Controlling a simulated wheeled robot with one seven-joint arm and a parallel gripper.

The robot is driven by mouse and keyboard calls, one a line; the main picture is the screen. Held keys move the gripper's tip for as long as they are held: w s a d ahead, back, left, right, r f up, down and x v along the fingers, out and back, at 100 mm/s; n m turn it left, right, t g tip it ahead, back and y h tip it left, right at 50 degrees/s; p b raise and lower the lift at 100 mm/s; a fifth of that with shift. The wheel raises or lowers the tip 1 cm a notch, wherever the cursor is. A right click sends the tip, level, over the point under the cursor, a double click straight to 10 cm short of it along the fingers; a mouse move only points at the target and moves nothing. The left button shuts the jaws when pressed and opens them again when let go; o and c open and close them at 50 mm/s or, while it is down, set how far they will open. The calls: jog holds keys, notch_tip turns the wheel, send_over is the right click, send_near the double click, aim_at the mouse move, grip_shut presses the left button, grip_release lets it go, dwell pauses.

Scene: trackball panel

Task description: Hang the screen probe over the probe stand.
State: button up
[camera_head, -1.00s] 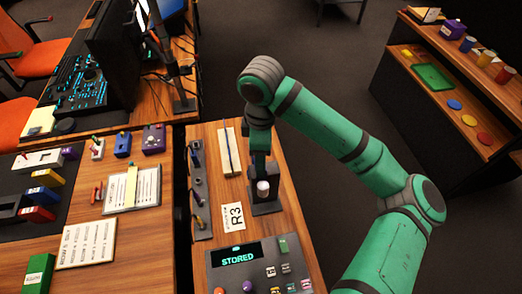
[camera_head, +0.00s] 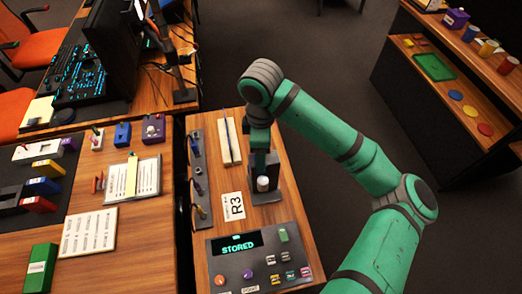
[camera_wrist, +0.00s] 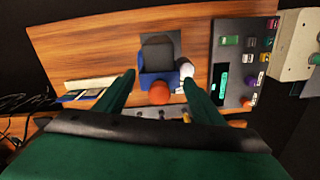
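The probe stand appears to be the dark stand (camera_head: 266,197) on the narrow wooden desk; its grey base plate (camera_wrist: 170,37) shows in the wrist view. A blue piece with a dark grey block, which may be the screen probe (camera_wrist: 147,78), is at this plate, with an orange ball (camera_wrist: 159,93) at its near end. A white cylinder (camera_wrist: 185,72) is beside it and also shows in the head view (camera_head: 263,184). My gripper (camera_wrist: 160,80) is open above, fingers on either side of the blue piece. In the head view my arm hides part of the stand; whether the blue piece hangs on it is unclear.
A pale strip holder (camera_head: 229,141) lies behind, and a row of dark fittings (camera_head: 198,175) runs along the left edge. Bare wood lies right of the stand.

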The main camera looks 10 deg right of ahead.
jog(key=shift+o, duration=1.3)
notch_tip(320, 180, up, 11)
jog(key=shift+f, duration=0.1)
